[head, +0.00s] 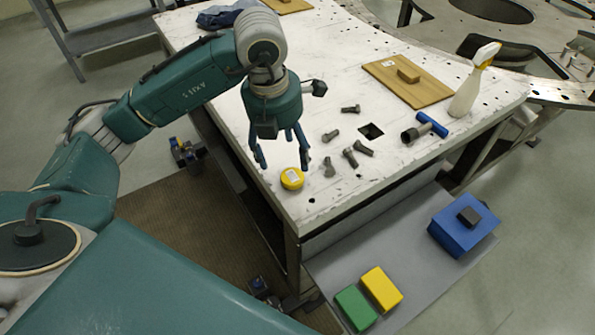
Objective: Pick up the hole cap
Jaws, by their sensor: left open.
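A flat wooden board with a small block handle (430,94), which looks like a hole cap, lies on the worn white table (215,100), right of a small square dark hole (370,131). A similar board (288,5) is partly visible at the table's far edge. A round yellow object with a pale label (291,179) lies at the near edge; I cannot tell what it is. My left gripper (283,160) is open and empty, fingers pointing down, close to the yellow object and well left of the nearer board. My right gripper is not in view.
A lower shelf (345,262) holds blue (455,236), yellow (381,289) and green (355,308) boxes. A blue cloth (222,15) lies far left.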

